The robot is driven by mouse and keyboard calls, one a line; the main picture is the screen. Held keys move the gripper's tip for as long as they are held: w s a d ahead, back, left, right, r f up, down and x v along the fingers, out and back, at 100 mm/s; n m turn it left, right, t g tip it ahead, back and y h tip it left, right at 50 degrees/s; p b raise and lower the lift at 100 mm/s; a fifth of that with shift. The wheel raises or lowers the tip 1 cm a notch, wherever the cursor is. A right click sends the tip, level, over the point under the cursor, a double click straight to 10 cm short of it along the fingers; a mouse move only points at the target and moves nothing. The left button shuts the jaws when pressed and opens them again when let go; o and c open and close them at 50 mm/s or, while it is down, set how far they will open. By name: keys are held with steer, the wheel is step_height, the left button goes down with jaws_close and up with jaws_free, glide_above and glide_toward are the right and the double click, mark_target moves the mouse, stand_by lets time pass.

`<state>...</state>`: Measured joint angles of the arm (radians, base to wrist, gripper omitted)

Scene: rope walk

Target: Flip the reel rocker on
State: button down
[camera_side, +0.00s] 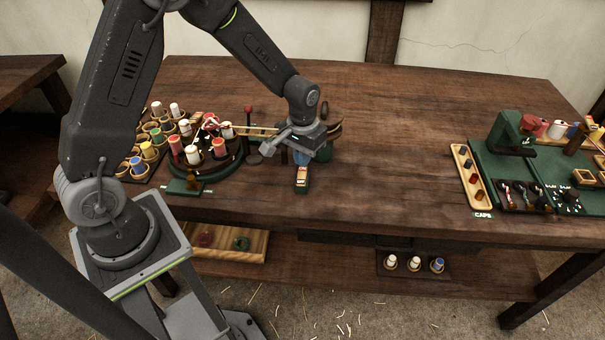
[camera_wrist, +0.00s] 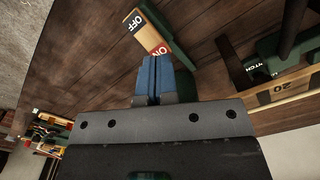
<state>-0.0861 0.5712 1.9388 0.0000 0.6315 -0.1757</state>
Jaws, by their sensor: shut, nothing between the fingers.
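In the side view, the rocker (camera_side: 301,176) sits near the table's front edge. My gripper (camera_wrist: 156,62) has blue fingers pressed together, with nothing between them. Its tips are right at the ON end in the picture; I cannot tell whether they touch it. In the side view, my gripper (camera_side: 301,160) points down just behind the rocker. Which end of the rocker is pressed down is unclear.
A round green stand with spools (camera_side: 205,165) and a rack of bobbins (camera_side: 143,150) stand to the left. A red-knobbed lever (camera_side: 248,112) rises behind. A green station with a CAPS tray (camera_side: 473,180) is at the right. The middle of the table (camera_side: 390,150) is clear.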

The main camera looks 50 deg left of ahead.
steer(key=shift+f, duration=1.05)
steer(key=shift+r, duration=4.05)
steer(key=shift+r, duration=0.1)
steer(key=s+d+r+m+t, duration=0.1)
steer(key=s+d+r+t, duration=0.15)
steer(key=s+r, duration=0.85)
steer(key=s+d+r+m+t, duration=0.1)
steer(key=s+r+m+t, duration=0.1)
steer(key=s+r, duration=0.4)
steer(key=s+t, duration=0.1)
steer(key=s, duration=0.2)
steer(key=shift+s, duration=0.4)
